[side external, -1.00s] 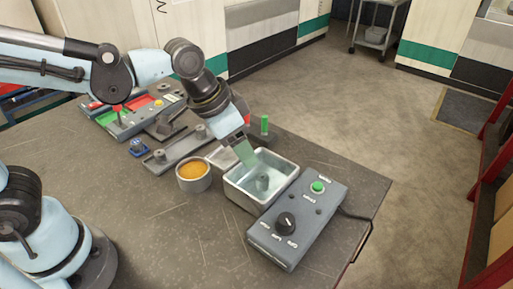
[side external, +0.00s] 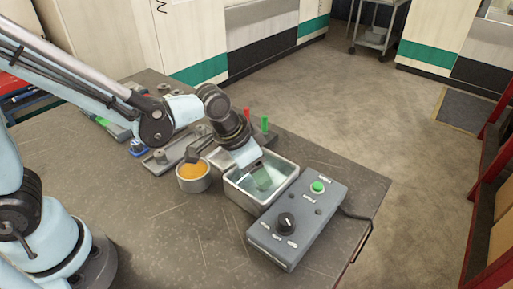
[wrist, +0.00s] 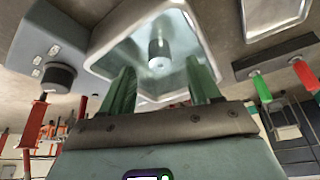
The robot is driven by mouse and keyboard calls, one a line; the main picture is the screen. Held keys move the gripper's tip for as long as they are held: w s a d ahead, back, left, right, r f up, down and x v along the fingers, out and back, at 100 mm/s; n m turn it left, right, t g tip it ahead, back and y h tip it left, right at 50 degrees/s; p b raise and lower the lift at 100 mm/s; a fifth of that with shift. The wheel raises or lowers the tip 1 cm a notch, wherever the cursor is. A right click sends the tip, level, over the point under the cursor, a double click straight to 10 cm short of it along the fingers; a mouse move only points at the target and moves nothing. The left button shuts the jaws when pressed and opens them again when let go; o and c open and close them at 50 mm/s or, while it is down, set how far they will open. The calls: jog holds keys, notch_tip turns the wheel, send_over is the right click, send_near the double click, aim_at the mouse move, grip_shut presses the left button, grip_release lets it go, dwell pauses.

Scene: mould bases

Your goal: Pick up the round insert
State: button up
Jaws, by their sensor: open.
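The round insert (wrist: 159,54) is a small grey cylinder with a pale round top. It stands on the floor of a metal tray (wrist: 106,42), seen in the wrist view. In the side view the tray (side external: 232,195) shows, but the insert is hidden behind my gripper. My gripper (side external: 262,180) points down into the tray with its green fingers. In the wrist view my gripper (wrist: 162,72) is open, with one green finger to each side of the insert in the picture. Nothing is held between the fingers. Whether the fingertips reach the insert's height is unclear.
A grey control box (side external: 290,238) with a green button and black knob stands against the tray's right side. A round cup of orange material (side external: 193,177) stands to its left. Red (side external: 246,114) and green (side external: 264,124) pegs stand behind. The front table is clear.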

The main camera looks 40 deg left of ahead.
jog(key=shift+x, duration=1.6)
jog(key=shift+c, duration=0.3)
jog(key=shift+r, duration=0.1)
grip_shut()
